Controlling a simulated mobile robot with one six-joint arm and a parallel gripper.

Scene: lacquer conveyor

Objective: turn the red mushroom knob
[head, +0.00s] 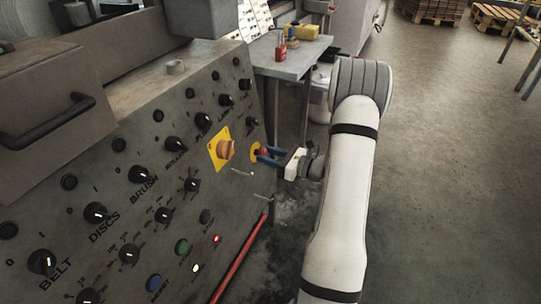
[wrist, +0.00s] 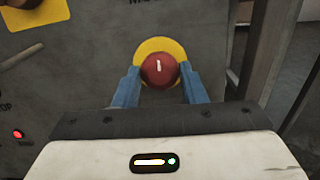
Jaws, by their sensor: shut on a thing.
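The red mushroom knob (wrist: 159,70) sits on a round yellow plate (wrist: 160,45) on the grey panel. A pale mark on its face stands nearly upright. My gripper (wrist: 160,82) has its two blue fingers on either side of the knob, shut on it. In the head view, my gripper (head: 269,154) reaches the right end of the panel, and the red knob (head: 263,151) shows partly between the fingers. The yellow plate (head: 255,153) is partly hidden there.
An orange-yellow knob on a yellow square plate (head: 214,155) is just left of my gripper. Several black knobs and lit buttons cover the sloping panel (head: 150,120). A table (head: 290,62) with a red padlock (head: 281,52) stands behind. Open floor (head: 440,150) lies to the right.

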